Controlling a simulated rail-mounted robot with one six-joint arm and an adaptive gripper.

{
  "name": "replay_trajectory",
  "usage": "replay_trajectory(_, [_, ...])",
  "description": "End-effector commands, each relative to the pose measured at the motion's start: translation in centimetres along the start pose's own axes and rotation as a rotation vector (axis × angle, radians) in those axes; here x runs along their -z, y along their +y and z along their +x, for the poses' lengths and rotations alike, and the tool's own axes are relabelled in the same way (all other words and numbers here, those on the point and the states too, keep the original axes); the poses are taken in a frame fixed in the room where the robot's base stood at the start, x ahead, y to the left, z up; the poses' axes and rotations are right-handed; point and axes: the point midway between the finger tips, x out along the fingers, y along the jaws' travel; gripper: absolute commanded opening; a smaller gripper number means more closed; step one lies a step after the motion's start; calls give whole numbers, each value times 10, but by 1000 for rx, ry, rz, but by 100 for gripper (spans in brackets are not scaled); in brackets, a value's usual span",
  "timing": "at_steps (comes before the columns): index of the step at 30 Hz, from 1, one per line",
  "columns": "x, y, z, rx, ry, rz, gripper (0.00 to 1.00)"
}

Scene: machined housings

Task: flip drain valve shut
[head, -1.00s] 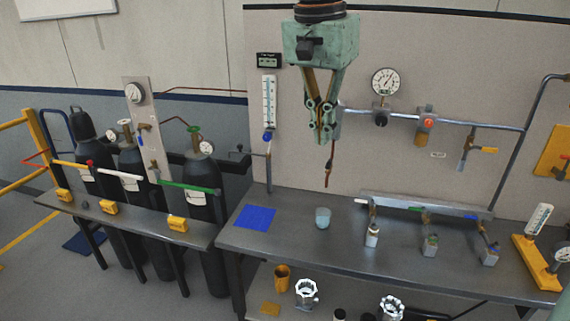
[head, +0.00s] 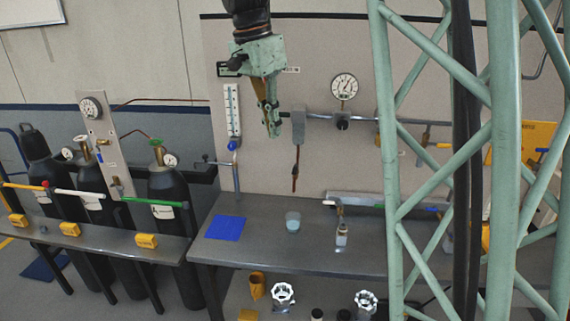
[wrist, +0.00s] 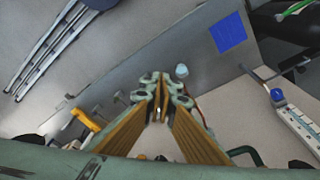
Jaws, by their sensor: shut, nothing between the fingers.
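My gripper (head: 272,128) is shut and empty, pointing down in front of the back panel. It appears just left of the grey block at the left end of the wall pipe; contact cannot be told. In the wrist view its fingers (wrist: 160,105) meet near the middle. A valve with a yellow lever (head: 441,145) hangs from the pipe farther right, partly hidden by green lattice. A yellow lever also shows left of the fingers in the wrist view (wrist: 86,119). No label shows which valve is the drain; this one is likely. Its lever looks roughly horizontal.
A round gauge (head: 344,87) sits on the pipe. The bench (head: 262,237) holds a blue mat (head: 225,228) and a cup (head: 293,222). Gas cylinders (head: 172,215) stand left.

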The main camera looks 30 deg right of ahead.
Motion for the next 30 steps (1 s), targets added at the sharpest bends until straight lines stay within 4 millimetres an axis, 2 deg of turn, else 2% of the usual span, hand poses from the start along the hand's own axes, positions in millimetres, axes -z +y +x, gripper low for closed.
replay_trajectory(17, [34,-62,29,-63,26,225,0])
replay_trajectory(30, [58,-103,60,-107,55,395,0])
